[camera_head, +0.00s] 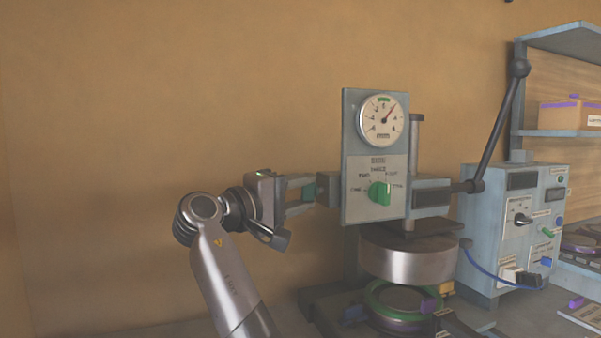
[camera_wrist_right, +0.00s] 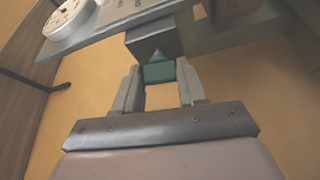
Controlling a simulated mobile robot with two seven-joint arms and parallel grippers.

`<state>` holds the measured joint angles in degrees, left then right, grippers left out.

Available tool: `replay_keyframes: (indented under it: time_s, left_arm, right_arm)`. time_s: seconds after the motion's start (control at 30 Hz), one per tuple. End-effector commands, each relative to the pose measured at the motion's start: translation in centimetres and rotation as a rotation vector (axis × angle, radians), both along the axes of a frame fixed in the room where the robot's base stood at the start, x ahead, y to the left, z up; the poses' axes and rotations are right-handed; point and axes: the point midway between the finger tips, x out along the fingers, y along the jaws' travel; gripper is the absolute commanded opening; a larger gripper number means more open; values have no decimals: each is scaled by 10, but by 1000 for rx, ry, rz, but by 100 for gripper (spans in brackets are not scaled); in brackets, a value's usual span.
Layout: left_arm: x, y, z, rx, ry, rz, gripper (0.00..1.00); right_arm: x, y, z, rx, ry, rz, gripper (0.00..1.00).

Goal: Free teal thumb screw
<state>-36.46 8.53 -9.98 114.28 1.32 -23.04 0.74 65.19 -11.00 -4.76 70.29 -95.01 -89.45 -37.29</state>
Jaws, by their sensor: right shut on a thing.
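The teal thumb screw (camera_head: 309,191) sits at the left side of the press head, beside a grey block (camera_head: 328,188). My right gripper (camera_head: 306,192) reaches it from the left, its fingers shut around it. In the right wrist view the teal screw (camera_wrist_right: 158,73) lies between the two fingertips (camera_wrist_right: 160,78), against the grey block (camera_wrist_right: 153,42). The fingers partly cover the screw. I cannot tell how far it is threaded in. My left gripper is not in view.
The press has a gauge (camera_head: 382,120), a green knob (camera_head: 379,193), a metal cylinder (camera_head: 408,259) below and a long lever (camera_head: 502,125) at right. A blue control box (camera_head: 512,228) and a shelf (camera_head: 562,133) stand further right.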

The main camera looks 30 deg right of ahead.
Motion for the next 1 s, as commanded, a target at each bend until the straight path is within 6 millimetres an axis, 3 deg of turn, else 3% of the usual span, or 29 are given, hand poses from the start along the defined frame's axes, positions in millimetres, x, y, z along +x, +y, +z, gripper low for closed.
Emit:
replay_keyframes:
  time_s: [0.03, 0.23, 0.5, 0.7, 1.0]
  left_arm:
    - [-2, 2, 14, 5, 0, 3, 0]
    - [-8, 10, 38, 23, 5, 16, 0]
    - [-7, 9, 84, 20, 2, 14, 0]
    - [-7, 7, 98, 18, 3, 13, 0]
    - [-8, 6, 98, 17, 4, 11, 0]
  right_arm:
    - [0, 1, 8, 14, 48, 1, 10]
    - [0, 1, 10, 59, 234, 1, 10]
    - [0, 1, 10, 118, 482, 1, 10]
    - [1, 0, 7, 163, 667, 0, 10]
    - [2, 0, 6, 228, 941, -1, 10]
